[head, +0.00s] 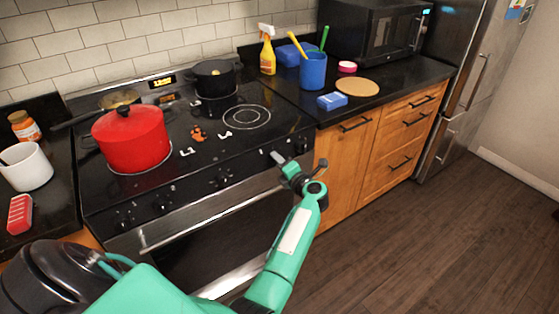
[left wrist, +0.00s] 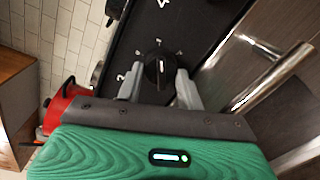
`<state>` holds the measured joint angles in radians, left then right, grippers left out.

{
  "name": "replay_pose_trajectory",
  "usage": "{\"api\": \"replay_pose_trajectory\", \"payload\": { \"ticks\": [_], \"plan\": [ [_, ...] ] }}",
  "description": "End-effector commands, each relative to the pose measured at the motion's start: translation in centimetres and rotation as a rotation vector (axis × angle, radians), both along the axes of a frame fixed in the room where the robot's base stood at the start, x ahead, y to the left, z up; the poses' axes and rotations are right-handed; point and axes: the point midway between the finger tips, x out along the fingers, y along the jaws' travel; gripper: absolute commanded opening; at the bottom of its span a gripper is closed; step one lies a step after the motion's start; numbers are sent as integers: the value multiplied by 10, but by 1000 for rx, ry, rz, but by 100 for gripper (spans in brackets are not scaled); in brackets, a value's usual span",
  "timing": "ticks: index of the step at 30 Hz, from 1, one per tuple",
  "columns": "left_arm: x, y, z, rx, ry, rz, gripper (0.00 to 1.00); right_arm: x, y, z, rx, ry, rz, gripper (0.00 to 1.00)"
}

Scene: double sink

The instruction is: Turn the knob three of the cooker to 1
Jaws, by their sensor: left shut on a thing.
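The cooker (head: 205,185) has a row of black knobs along its front panel. My left gripper (head: 284,160) is at the right part of this panel. In the left wrist view its two grey fingers (left wrist: 159,88) are on either side of a black round knob (left wrist: 158,66) with a light pointer mark, closed on it. White marks surround this knob. In the head view the gripper hides it. My right gripper is not in view.
A red pot (head: 132,139), a black pot (head: 214,79) and a pan (head: 119,98) stand on the cooktop. The oven handle (head: 205,215) runs just below the knobs. The floor at right is clear.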

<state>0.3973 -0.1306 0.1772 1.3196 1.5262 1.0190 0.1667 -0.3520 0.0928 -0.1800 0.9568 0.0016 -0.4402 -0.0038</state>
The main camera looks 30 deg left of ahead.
Motion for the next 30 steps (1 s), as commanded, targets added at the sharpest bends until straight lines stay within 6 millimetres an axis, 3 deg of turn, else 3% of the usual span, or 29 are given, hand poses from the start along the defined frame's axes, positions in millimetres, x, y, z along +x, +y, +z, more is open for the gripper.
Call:
{"api": "replay_pose_trajectory", "payload": {
  "ticks": [17,18,20,30],
  "plan": [
    [0,-1,-1,5,19,-1,15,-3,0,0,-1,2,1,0],
    [0,-1,-1,5,19,-1,45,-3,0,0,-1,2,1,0],
    [0,-1,-1,5,19,-1,57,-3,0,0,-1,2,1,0],
    [0,-1,0,6,17,0,59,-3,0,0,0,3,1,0]
  ]
}}
